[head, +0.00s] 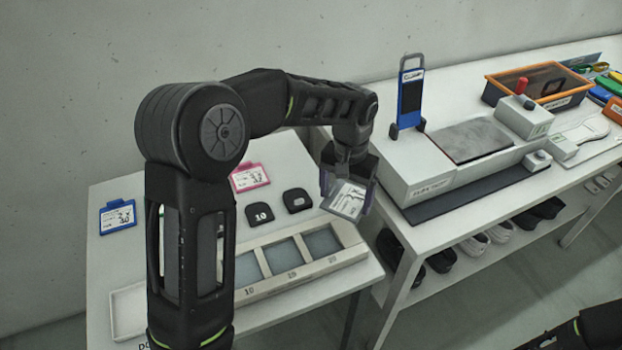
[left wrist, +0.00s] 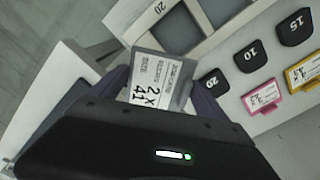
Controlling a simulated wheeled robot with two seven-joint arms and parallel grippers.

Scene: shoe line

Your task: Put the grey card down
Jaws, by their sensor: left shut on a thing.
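The grey card (head: 347,201) has a white label with print, which shows in the left wrist view (left wrist: 158,80) as "2 x 41". My left gripper (head: 347,188) is shut on it, with the card sticking out between the dark fingers. In the head view the card is over the right part of the small white table (head: 290,166), beside the back right end of the slotted rack (head: 352,250). I cannot tell how far it is above the tabletop. My right gripper is out of view.
Dark numbered tags (head: 260,214), a blue card (head: 117,216) and a pink card (head: 250,177) lie on the small table. The left wrist view also shows a yellow card (left wrist: 303,72). A longer bench (head: 450,220) with a grey machine (head: 440,175) stands close on the right.

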